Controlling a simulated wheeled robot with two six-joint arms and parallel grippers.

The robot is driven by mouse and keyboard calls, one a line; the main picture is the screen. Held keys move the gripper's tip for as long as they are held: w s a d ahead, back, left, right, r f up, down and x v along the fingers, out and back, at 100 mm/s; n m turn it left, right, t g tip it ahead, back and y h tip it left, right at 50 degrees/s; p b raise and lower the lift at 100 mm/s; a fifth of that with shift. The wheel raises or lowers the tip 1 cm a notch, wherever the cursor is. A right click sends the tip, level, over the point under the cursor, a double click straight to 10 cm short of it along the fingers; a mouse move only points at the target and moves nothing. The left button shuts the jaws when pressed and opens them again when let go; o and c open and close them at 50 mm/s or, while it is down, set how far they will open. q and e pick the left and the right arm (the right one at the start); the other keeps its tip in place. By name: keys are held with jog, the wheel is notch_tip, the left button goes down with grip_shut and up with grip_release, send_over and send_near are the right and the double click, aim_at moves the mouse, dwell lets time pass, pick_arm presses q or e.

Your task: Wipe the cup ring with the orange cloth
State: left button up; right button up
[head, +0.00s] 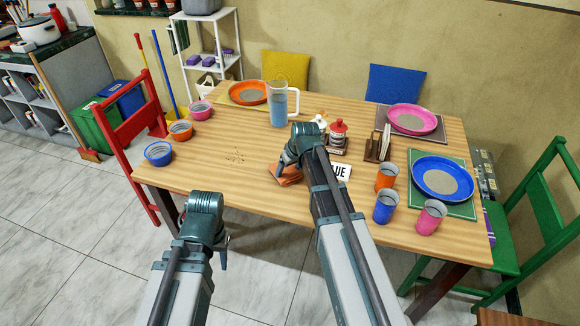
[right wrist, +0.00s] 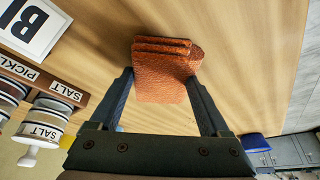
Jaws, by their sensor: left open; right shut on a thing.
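The folded orange cloth (head: 288,176) is in my right gripper (head: 284,163), low over the wooden table. In the right wrist view the cloth (right wrist: 163,75) sits between the two fingers of the right gripper (right wrist: 159,82). I cannot tell whether the cloth touches the tabletop. I cannot make out a cup ring; small brown specks (head: 236,160) lie on the table left of the cloth. My left gripper (head: 222,256) is open and empty, in front of the table's front edge.
Bowls (head: 158,153) line the left edge. The table's left-front area is mostly clear.

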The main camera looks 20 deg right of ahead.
aim_at(284, 179)
jog(key=shift+s, duration=0.1)
jog(key=shift+s+a+r, duration=0.1)
jog(key=shift+s+a, duration=0.45)
jog(key=shift+s, duration=0.25)
jog(key=shift+s+a, duration=0.55)
jog(key=shift+s, duration=0.2)
jog(key=shift+w, duration=0.1)
notch_tip(284, 179, up, 6)
jog(key=p, duration=0.6)
notch_tip(284, 179, up, 3)
jog(key=p, duration=0.3)
